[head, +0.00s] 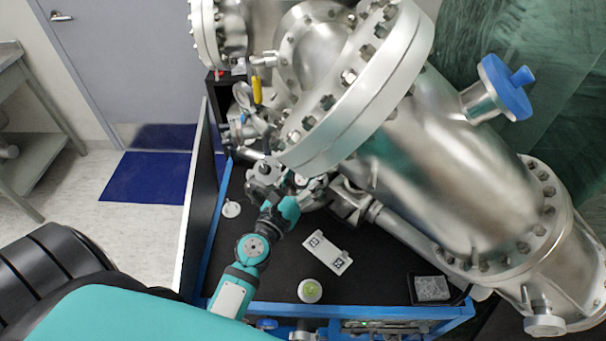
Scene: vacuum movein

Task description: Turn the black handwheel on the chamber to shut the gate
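The steel chamber (450,160) fills the right half of the head view, with a large bolted flange (345,100) on its near side. My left arm reaches up from the bottom left, and its gripper (270,180) is at the fittings just below and left of that flange. Dark lobed parts there overlap, so I cannot clearly tell the black handwheel from the gripper's fingers. The gripper appears to be at or touching these parts. Whether its fingers are open or shut is not visible. My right gripper is not in view.
The black bench top (290,250) has blue edges. On it are a white marked plate (327,254), a round green-topped item (310,290) and a small tray (431,289). A yellow-handled valve (256,90) is above the gripper. A blue mat (147,177) lies on the floor.

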